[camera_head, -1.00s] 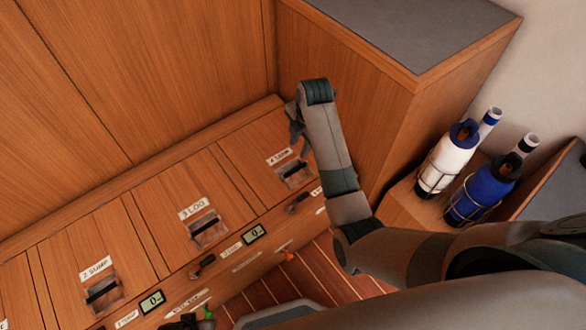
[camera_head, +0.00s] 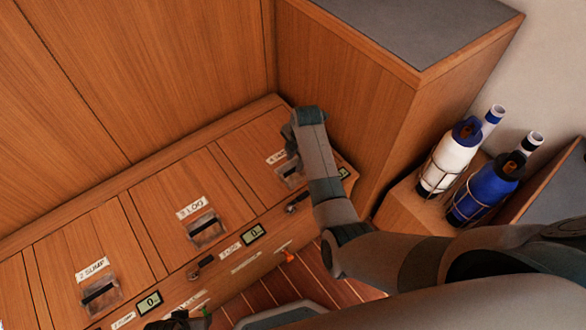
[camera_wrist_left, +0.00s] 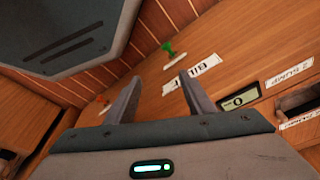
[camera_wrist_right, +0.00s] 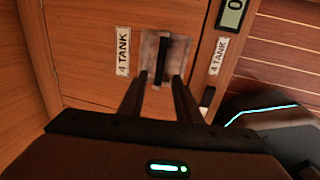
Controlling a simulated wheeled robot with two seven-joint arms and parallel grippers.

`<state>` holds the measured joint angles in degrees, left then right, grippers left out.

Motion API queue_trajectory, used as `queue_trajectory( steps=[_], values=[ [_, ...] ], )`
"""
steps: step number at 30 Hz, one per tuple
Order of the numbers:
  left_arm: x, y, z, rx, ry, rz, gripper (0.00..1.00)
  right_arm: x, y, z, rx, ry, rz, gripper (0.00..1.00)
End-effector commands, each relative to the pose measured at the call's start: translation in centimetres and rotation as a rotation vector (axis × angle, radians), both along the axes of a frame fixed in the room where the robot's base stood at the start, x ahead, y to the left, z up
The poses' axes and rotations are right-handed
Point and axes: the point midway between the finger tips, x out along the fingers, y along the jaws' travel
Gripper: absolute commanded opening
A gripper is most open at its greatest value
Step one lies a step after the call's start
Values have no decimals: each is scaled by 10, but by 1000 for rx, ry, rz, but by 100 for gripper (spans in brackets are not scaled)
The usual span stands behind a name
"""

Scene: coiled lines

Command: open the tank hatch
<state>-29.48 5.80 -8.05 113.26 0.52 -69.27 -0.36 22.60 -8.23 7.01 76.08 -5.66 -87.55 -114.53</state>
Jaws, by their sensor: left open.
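The tank hatch (camera_head: 244,148) is a wooden lid at the far right of the row, shut, with a "4 TANK" label and a recessed pull (camera_head: 289,174). In the right wrist view the pull's dark bar (camera_wrist_right: 163,62) sits in a pale recess beside the label. My right gripper (camera_wrist_right: 157,80) is open, its fingertips on either side of the bar's near end; I cannot tell if they touch. In the head view my right wrist hides part of the label and pull. My left gripper (camera_wrist_left: 158,92) is open and empty, by the bench front.
The front has small displays (camera_head: 254,235) and latches (camera_head: 201,267). A tall cabinet (camera_head: 345,120) stands close to my right arm. Two bottles (camera_head: 487,187) stand in racks at right.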

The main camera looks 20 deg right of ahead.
Motion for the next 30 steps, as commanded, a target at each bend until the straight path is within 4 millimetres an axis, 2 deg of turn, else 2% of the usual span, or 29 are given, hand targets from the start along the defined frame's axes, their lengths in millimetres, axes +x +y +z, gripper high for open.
queue_trajectory(
  steps=[3,9,15,24,25,28,29,30],
  values=[
    [0,0,12,0,-5,0,48,4,2,-23,1,3,-1,31],
    [-3,0,31,1,-5,1,48,9,3,-47,0,1,1,31],
    [-4,0,41,2,-6,2,48,11,4,-57,1,-1,0,31],
    [-4,0,43,2,-6,2,48,11,4,-57,0,-1,0,31],
    [-4,0,43,2,-6,2,48,11,4,-57,0,-1,0,28],
    [-4,0,43,2,-6,2,48,11,4,-57,0,-1,0,5],
    [-4,0,43,2,-6,2,48,11,4,-57,0,-1,0,0],
    [-5,0,43,2,-6,2,48,11,4,-57,0,-1,0,0]
  ],
)
